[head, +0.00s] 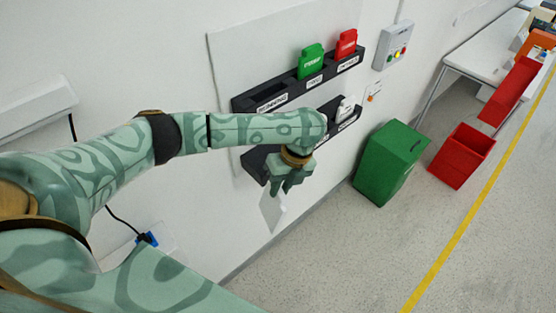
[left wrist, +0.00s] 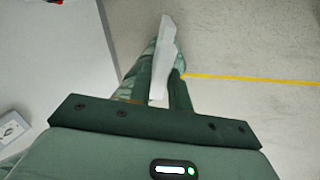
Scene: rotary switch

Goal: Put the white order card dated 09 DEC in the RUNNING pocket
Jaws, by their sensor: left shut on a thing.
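My left gripper (head: 284,186) is shut on a white card (head: 272,212), which hangs below the fingers in the head view, in front of the wall. In the left wrist view the white card (left wrist: 163,58) shows nearly edge-on between the fingers (left wrist: 160,85); its date cannot be read. The wall board has two dark pocket racks. The upper rack (head: 243,105) holds a green card (head: 311,62) and a red card (head: 346,43), with an empty-looking pocket at its left. The lower rack (head: 255,163) holds a white card (head: 345,108) at its right; my left arm hides its middle. My right gripper is not in view.
A control box (head: 396,46) with coloured buttons hangs on the wall right of the racks. A green bin (head: 389,165) and a red bin (head: 463,156) stand on the floor below. A white table (head: 483,58) stands at the upper right.

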